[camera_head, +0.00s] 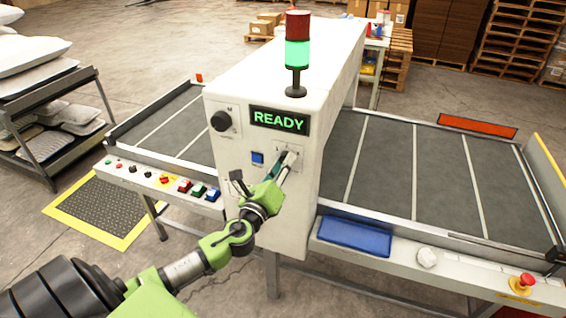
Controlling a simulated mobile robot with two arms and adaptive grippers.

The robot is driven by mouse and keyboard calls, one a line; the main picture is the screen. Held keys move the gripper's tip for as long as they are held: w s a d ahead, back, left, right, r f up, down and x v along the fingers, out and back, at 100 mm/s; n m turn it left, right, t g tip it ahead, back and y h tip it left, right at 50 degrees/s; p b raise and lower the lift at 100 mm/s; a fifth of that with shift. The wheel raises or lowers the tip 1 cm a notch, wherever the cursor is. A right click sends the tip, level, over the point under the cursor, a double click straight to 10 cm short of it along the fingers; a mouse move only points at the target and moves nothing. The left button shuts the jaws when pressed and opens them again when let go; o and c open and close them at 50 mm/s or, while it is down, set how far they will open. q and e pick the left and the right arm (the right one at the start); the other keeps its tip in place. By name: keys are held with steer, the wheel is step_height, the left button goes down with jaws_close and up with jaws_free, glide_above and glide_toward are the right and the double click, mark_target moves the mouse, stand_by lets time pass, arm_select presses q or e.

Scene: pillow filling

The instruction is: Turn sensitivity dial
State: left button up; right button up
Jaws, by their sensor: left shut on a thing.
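The white machine housing (260,70) has a black round dial (220,121) at the upper left of its front, with small marks around it. My left gripper (283,168) reaches up from the lower left to a small plate (279,150) under the green READY display (279,121). It is shut on a small pale knob (292,156) at that plate, which the fingers partly hide. The black dial stands clear of the gripper, up and to the left. My right gripper is out of view.
A blue button (257,158) sits just left of the gripper. Conveyor beds (395,170) extend both sides. Several coloured buttons line the left rail (150,178). A blue pad (353,236), white knob (427,257) and red stop button (527,280) sit on the right rail.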

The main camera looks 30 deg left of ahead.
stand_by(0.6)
arm_select(q)
steer(key=o, duration=1.1)
steer(key=v, duration=1.2)
